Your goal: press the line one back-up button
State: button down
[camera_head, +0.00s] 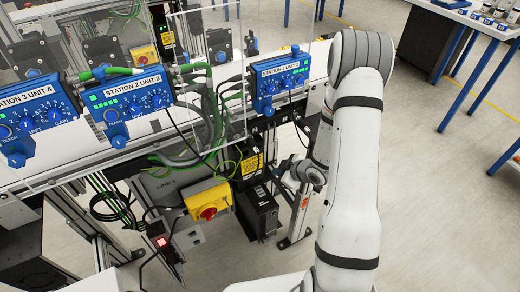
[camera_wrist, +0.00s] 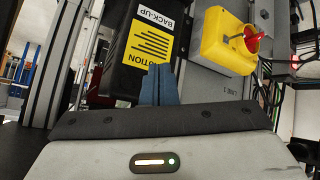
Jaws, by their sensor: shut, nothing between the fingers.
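A black unit with a white BACK-UP label (camera_wrist: 155,18) and a yellow caution label (camera_wrist: 150,44) shows in the wrist view, beside the grey LINE 1 box (camera_wrist: 212,84). My gripper (camera_wrist: 160,72) has its blue fingers shut and empty. Its tips overlap the lower part of the caution label in the picture; I cannot tell whether they touch. In the head view, a black unit (camera_head: 260,212) stands low under the conveyor, left of my arm's wrist. The fingers are hard to make out there. No back-up button can be clearly made out in either view.
A yellow switch box (camera_head: 206,199) with a red knob is on the LINE 1 box (camera_head: 163,184), left of my gripper. Blue station units (camera_head: 280,80) and hanging cables are above. A metal post (camera_head: 300,214) stands close. Open floor (camera_head: 430,220) lies to the right.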

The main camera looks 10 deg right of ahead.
jog(key=shift+w, duration=0.1)
jog(key=w+a+p, duration=0.1)
jog(key=w+a, duration=0.1)
jog(key=w, duration=0.6)
jog(key=shift+a+p, duration=0.3)
jog(key=shift+a, duration=0.05)
jog(key=shift+w, duration=0.15)
dwell(1.6)
jog(key=shift+w+a, duration=0.1)
jog(key=shift+w, duration=0.3)
jog(key=shift+w+a, duration=0.15)
jog(key=shift+w, duration=0.2)
dwell(0.5)
jog(key=shift+s, duration=0.15)
jog(key=shift+s+d, duration=0.25)
jog(key=shift+s, duration=0.35)
jog(key=shift+s+d+b, duration=0.25)
jog(key=shift+s, duration=0.55)
jog(key=shift+s+d+b, duration=0.2)
jog(key=shift+s+d, duration=0.1)
jog(key=shift+s, duration=0.5)
jog(key=shift+s+d+b, duration=0.25)
jog(key=shift+s, duration=0.55)
